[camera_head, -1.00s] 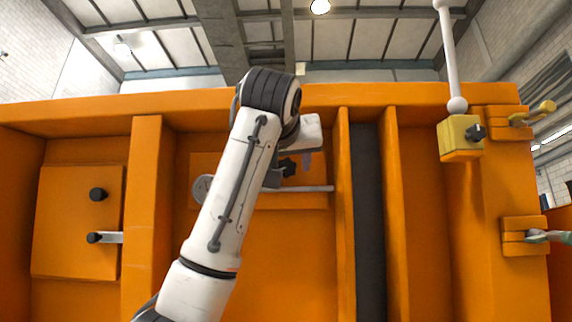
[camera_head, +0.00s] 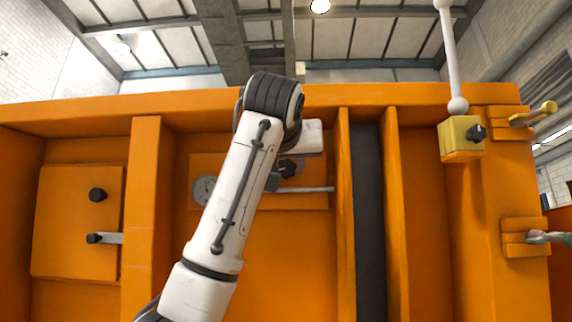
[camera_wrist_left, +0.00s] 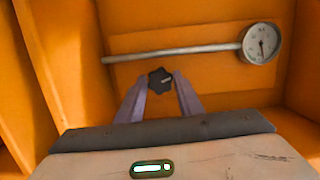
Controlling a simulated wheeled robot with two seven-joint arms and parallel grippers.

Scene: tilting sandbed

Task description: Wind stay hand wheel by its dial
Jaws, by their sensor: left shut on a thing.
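The stay hand wheel (camera_wrist_left: 160,79) is a small black lobed knob on the orange panel. In the wrist view it sits between the fingertips of my left gripper (camera_wrist_left: 160,86), which is shut on it. The dial (camera_wrist_left: 261,43) is a round white-faced gauge at the right end of a grey rod (camera_wrist_left: 175,53); its needle points roughly downward. In the head view the dial (camera_head: 204,190) is partly covered by my left arm, and my left gripper (camera_head: 289,170) shows right of the forearm, with the wheel largely hidden. My right gripper is not in view.
Orange ribs (camera_head: 147,210) stand out left and right of the recess. A yellow box (camera_head: 460,137) on a white rod and two small handles (camera_head: 533,115) (camera_head: 545,237) are at right.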

